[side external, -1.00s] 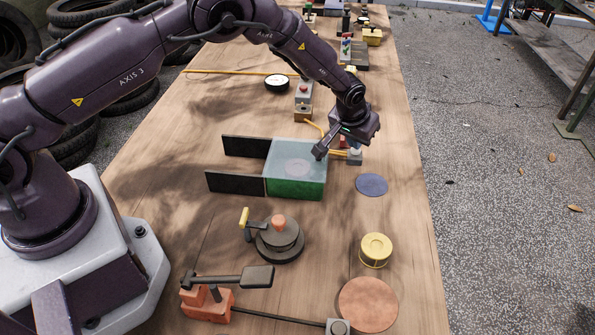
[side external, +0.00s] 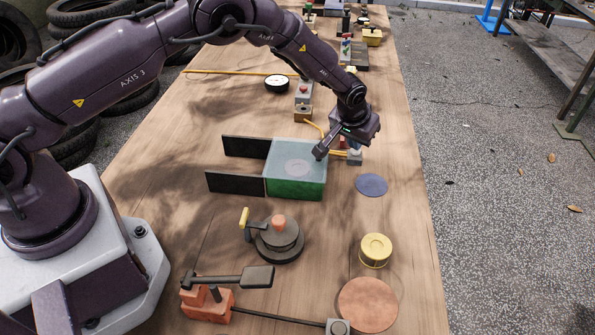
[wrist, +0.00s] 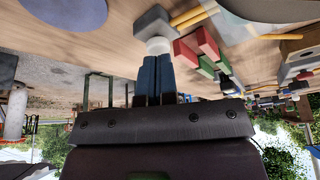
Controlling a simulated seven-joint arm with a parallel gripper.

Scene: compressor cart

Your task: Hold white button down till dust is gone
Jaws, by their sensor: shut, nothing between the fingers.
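The white button (wrist: 158,45) sits on a small grey block (wrist: 152,22) in the wrist view. My gripper (wrist: 158,58) is shut, with its blue fingertips against the button; how far the button is pressed I cannot tell. In the side view, the grey block (side external: 355,158) stands under my gripper, which hides most of the button. Left of it is a green box (side external: 296,189) with a clear, hazy top. A pale round patch (side external: 298,168) shows through the top; whether it is dust I cannot tell.
Two dark panels (side external: 235,183) extend left from the box. A blue disc (side external: 371,185) lies in front of the block. Yellow tubing (side external: 338,153) runs to the block. A yellow tin (side external: 376,249), a copper disc (side external: 367,304) and a valve (side external: 279,239) stand nearer.

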